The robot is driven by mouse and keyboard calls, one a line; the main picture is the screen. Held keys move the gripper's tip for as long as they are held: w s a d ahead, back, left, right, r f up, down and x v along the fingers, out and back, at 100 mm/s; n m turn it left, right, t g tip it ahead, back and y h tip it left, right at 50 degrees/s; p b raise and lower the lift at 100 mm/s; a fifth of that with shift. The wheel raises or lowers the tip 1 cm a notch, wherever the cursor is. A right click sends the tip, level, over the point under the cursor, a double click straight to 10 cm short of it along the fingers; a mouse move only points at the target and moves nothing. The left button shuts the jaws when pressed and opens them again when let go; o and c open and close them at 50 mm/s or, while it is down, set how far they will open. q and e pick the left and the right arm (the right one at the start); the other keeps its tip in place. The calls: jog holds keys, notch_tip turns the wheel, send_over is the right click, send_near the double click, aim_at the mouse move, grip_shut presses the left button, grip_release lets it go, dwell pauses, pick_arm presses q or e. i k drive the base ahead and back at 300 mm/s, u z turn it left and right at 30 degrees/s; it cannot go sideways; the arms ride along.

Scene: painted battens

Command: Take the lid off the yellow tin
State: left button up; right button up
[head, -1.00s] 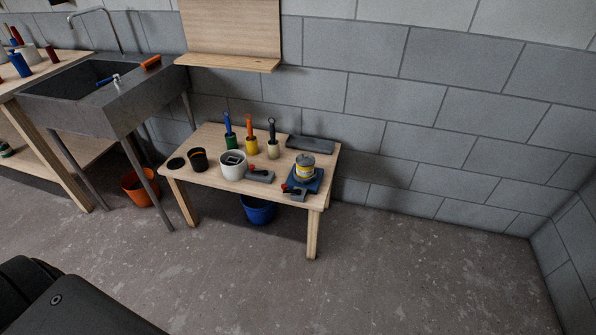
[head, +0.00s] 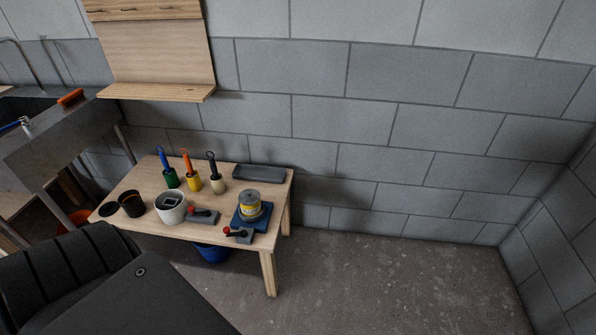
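The yellow tin (head: 249,208) has a yellow band around its side and a grey lid (head: 250,195) on top. It stands upright on a blue square base (head: 252,224) at the right part of a low wooden table (head: 149,184). A grey block with a red-knobbed black lever (head: 238,234) sits at the front left of the blue base. Neither of my grippers shows in the head view, and nothing is seen touching the tin.
A white pot (head: 171,214), a black cup (head: 132,208), several handled tools in small pots, another levered block (head: 204,215) and a grey tray (head: 259,173) share the table. A blue bucket (head: 211,253) is underneath. A sink (head: 50,140) is left; floor (head: 400,285) right is clear.

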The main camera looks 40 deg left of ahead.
aim_at(248, 196)
jog(key=z, duration=0.1)
jog(key=i, duration=0.9)
jog(key=u, duration=0.85)
jog(key=i, duration=0.8)
jog(key=u, duration=0.75)
